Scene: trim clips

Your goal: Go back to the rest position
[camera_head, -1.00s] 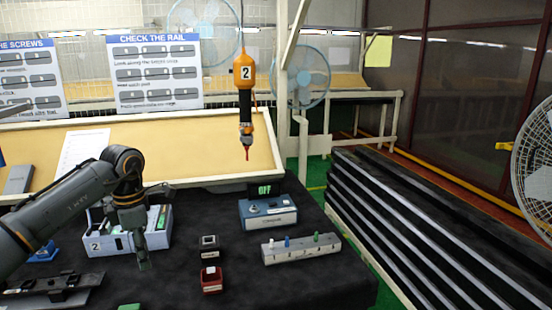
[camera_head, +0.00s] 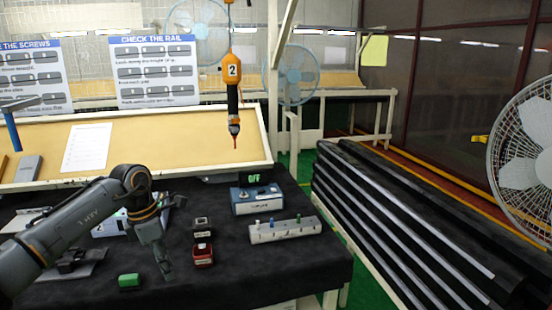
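My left gripper (camera_head: 167,274) hangs pointing down over the black-covered table (camera_head: 270,268), between a green block (camera_head: 129,281) and a small red box (camera_head: 202,254). Its fingers look close together, but I cannot tell whether they are open or shut. I see nothing clearly held in it. My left arm comes in from the left and hides part of a pale blue bin (camera_head: 108,228) behind it. My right gripper is not in view.
An orange screwdriver (camera_head: 232,90) hangs above the table. A blue-grey box (camera_head: 257,200) and a grey rack with small pegs (camera_head: 285,230) stand on the right. A dark stack (camera_head: 400,225) lies beyond the table. The front right of the tabletop is clear.

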